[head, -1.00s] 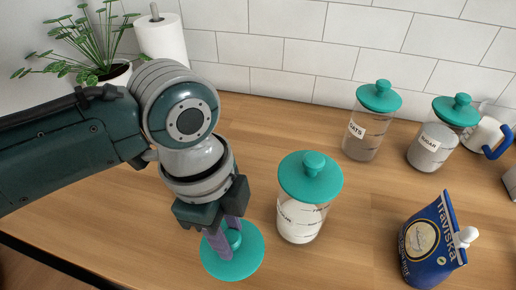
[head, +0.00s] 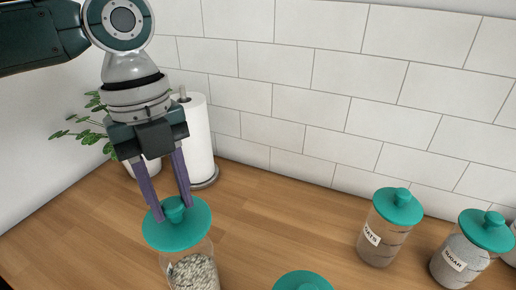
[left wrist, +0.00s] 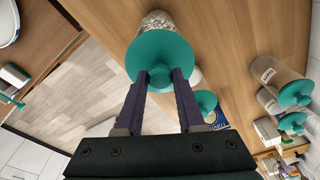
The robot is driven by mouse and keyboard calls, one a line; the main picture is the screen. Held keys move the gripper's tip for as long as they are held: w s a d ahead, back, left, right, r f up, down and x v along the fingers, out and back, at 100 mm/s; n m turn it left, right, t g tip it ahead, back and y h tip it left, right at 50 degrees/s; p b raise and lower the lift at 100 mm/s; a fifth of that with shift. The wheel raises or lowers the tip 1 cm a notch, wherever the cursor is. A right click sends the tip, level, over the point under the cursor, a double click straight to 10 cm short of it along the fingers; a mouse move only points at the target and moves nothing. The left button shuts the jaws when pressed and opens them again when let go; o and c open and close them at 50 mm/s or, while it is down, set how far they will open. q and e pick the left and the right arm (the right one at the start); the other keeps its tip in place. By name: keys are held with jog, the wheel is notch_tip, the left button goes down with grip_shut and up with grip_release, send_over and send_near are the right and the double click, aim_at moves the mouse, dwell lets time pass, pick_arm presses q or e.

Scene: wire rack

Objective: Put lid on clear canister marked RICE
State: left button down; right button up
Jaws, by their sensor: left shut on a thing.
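My left gripper (head: 174,208) is shut on the knob of a round teal lid (head: 176,230). The lid is level at the top of a clear canister (head: 196,276) holding pale, speckled grains; an edge of a white label shows, its text unreadable. The lid hides the canister's mouth, so I cannot tell whether it rests on the rim or hovers just above. In the left wrist view, the gripper (left wrist: 160,78) pinches the knob, the lid (left wrist: 160,52) is in front, and the grain-filled canister (left wrist: 157,20) shows behind it. My right gripper is not in view.
A teal-lidded canister (head: 303,282) stands to the right at the bottom edge. Lidded OATS (head: 380,243) and SUGAR (head: 455,264) canisters stand farther right. A paper towel roll (head: 198,140) and potted plant (head: 93,128) are behind. The middle counter (head: 275,215) is clear.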

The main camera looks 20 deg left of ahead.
aim_at(177, 226)
pick_arm(q)
jog(key=shift+a+r, duration=0.1)
jog(key=shift+a, duration=0.05)
dwell(0.3)
jog(key=shift+p, duration=0.3)
jog(key=shift+f+b, duration=2.1)
jog(key=shift+f, duration=1.05)
jog(key=shift+r, duration=0.1)
jog(key=shift+f, duration=0.2)
jog(key=shift+f, duration=0.8)
